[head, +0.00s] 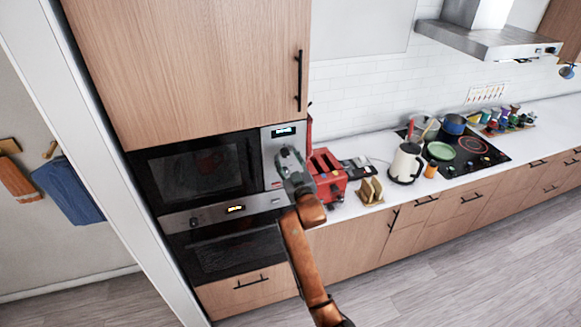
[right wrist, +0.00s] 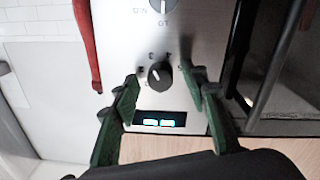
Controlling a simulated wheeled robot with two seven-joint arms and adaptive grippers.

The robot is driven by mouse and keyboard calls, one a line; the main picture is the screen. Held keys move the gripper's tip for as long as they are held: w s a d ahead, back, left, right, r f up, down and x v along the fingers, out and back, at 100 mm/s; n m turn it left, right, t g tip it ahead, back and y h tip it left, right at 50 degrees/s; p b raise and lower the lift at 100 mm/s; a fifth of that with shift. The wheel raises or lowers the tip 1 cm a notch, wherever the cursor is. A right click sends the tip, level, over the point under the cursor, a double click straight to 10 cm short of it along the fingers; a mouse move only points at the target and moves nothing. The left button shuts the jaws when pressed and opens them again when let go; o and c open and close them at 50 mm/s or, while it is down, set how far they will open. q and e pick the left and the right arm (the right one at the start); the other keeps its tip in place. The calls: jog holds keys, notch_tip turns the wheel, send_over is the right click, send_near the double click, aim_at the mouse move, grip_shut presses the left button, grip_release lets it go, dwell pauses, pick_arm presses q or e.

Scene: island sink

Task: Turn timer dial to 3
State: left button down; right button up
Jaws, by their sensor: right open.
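The timer dial (right wrist: 160,75) is a round black knob with a pale mark on a silver panel (right wrist: 150,98), with printed numbers around it. I cannot read the pointed number with certainty. My right gripper (head: 289,158) is open in front of the microwave's control panel (head: 284,137) in the head view and hides the dial there. In the right wrist view its two green fingers stand on either side of the dial, with visible gaps between them and the knob. My left gripper is not in view.
A lit display (right wrist: 160,122) and a second dial (right wrist: 163,5) share the panel. The microwave (head: 195,172) sits above an oven (head: 235,252). A red toaster (head: 327,178) stands close right of my right gripper, on the white counter.

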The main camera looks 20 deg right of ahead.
jog(key=s, duration=1.1)
jog(key=shift+s, duration=0.25)
jog(key=shift+f, duration=0.1)
